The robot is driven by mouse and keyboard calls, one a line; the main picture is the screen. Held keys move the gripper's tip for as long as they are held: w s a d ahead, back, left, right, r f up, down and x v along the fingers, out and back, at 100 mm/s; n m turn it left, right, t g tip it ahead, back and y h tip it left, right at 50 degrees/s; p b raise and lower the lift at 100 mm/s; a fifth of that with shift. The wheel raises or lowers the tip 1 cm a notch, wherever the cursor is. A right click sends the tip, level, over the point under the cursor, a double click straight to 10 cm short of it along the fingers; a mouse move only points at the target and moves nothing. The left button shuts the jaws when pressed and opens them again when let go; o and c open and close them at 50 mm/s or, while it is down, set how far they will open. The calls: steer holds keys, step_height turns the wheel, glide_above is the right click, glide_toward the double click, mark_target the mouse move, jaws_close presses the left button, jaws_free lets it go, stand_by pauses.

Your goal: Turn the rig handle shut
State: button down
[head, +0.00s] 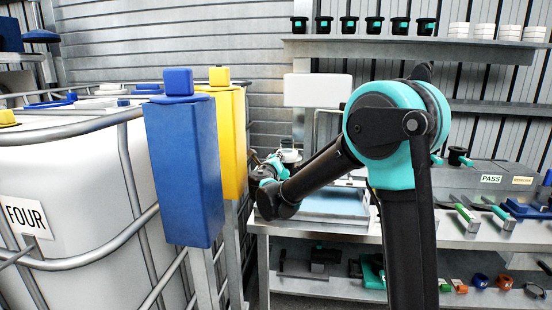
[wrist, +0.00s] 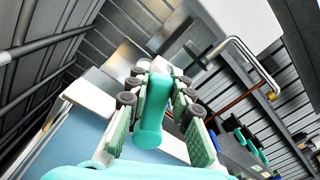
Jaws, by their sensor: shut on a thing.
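In the wrist view a teal handle (wrist: 155,108), which I take to be the rig handle, lies between the two green-padded fingers of my gripper (wrist: 154,98). The gripper is shut on it. In the head view my gripper (head: 268,172) is small and partly behind my own arm, at the left end of the metal bench. The handle cannot be told clearly from the gripper there. The rig's white box (head: 318,90) stands above and behind the gripper. A pale blue tray (head: 335,203) lies on the bench beside it. How far the handle is turned cannot be told.
Blue (head: 185,170) and yellow (head: 232,140) posts stand close left of my gripper. A caged white tank (head: 75,195) is further left. Tools (head: 468,217) lie on the bench at right. In the wrist view a bent metal tube (wrist: 245,55) is close by.

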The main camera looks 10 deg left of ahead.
stand_by(0.3)
steer(key=c, duration=1.3)
jaws_free()
steer(key=shift+r, duration=0.1)
step_height(320, 180, up, 10)
steer(key=shift+f, duration=0.15)
